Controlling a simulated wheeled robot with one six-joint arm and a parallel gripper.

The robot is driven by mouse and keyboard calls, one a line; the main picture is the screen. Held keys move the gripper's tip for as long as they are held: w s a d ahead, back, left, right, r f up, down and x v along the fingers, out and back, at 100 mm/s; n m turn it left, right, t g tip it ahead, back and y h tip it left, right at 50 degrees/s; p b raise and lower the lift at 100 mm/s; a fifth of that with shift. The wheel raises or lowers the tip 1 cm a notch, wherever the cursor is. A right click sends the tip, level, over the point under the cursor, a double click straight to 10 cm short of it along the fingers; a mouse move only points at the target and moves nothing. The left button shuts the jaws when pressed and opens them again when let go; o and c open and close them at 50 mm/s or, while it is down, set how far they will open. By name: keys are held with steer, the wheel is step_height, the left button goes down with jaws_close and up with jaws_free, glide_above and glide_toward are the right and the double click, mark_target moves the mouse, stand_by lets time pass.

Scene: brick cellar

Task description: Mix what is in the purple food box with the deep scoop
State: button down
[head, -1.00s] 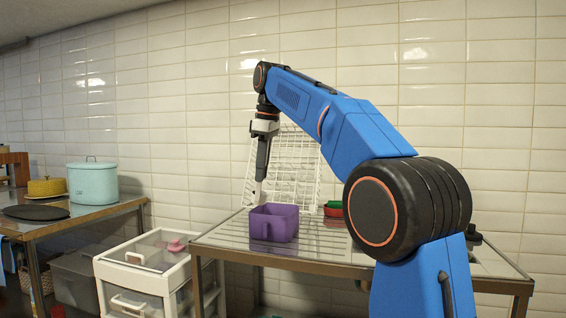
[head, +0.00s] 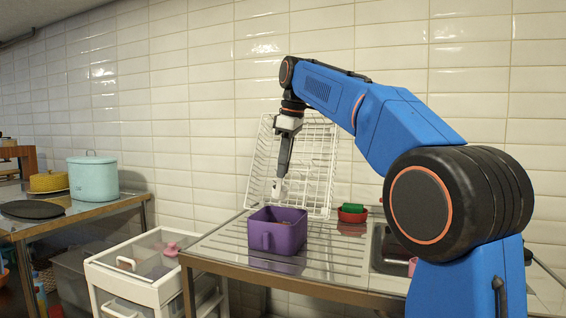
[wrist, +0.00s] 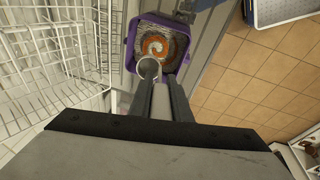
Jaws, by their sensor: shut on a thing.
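The purple food box (head: 283,238) stands on the metal counter, its handle facing me. The wrist view looks into the purple box (wrist: 128,48). It holds an orange and pale grey swirl with streaks not fully blended. My gripper (head: 282,170) points down above the box, and its fingers (wrist: 162,103) are shut on the deep scoop (wrist: 149,68). The scoop's pale round cup shows past the fingertips, at the box's near edge in the wrist view. The scoop (head: 277,188) hangs above the box's back left in the head view.
A white wire rack (head: 318,160) leans on the wall right behind the box. A white drawer cart (head: 150,262) stands left of the counter.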

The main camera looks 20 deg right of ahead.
step_height(320, 180, down, 13)
steer(key=shift+w+a+r, duration=0.15)
steer(key=shift+w, duration=0.15)
stand_by(1.4)
steer(key=shift+s+a, duration=0.15)
steer(key=shift+s, duration=0.05)
stand_by(0.5)
